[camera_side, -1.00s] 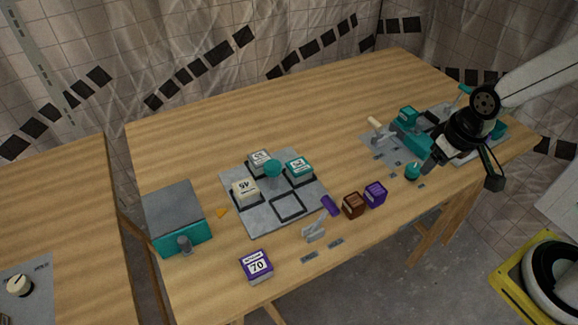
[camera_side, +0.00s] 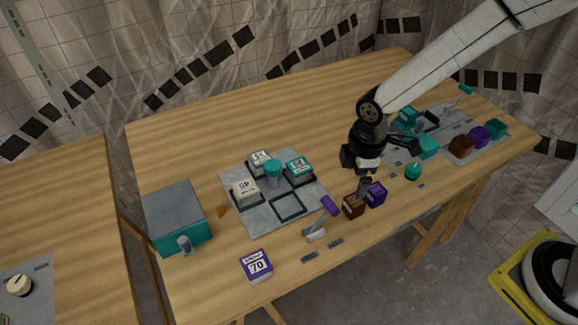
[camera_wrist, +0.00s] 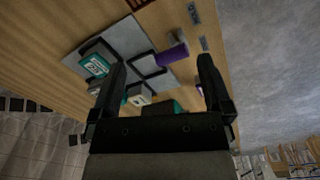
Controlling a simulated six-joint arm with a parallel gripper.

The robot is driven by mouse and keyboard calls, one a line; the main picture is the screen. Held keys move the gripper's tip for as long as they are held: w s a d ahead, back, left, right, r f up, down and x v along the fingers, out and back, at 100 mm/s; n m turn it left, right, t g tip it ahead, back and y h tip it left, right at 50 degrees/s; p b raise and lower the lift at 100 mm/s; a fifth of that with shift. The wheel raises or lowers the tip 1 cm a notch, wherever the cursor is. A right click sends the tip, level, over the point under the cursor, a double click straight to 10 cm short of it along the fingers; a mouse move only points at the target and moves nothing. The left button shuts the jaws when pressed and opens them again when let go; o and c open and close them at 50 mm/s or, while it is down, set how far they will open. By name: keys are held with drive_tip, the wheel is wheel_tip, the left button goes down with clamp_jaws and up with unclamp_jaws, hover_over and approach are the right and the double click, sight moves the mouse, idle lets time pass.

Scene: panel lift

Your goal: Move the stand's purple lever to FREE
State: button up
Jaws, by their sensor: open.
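The purple lever (camera_side: 329,205) rises at a tilt from its small grey stand (camera_side: 315,235) near the table's front edge. Two small grey label plates (camera_side: 309,258) lie in front of it; their words are too small to read. In the wrist view the purple lever (camera_wrist: 172,55) shows between the fingers, farther off, beside the grey panel. My gripper (camera_wrist: 162,62) is open and empty.
A grey panel (camera_side: 253,219) with several labelled blocks and a teal knob (camera_side: 272,168) lies left of the lever. A purple block marked 70 (camera_side: 257,265) sits at the front. A teal box (camera_side: 180,236) stands at the left. The table's back left is clear.

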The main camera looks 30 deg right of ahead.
sight(331, 203)
drive_tip(key=a+f+n, duration=0.1)
drive_tip(key=a+n, duration=0.1)
drive_tip(key=a, duration=0.1)
drive_tip(key=w+a+f+n, duration=0.1)
drive_tip(key=n, duration=0.1)
drive_tip(key=shift+a+f+g, duration=0.3)
drive_tip(key=shift+a+f, duration=0.05)
drive_tip(key=shift+a, duration=0.05)
drive_tip(key=shift+f, duration=0.1)
drive_tip(key=shift+f, duration=3.8)
clamp_jaws()
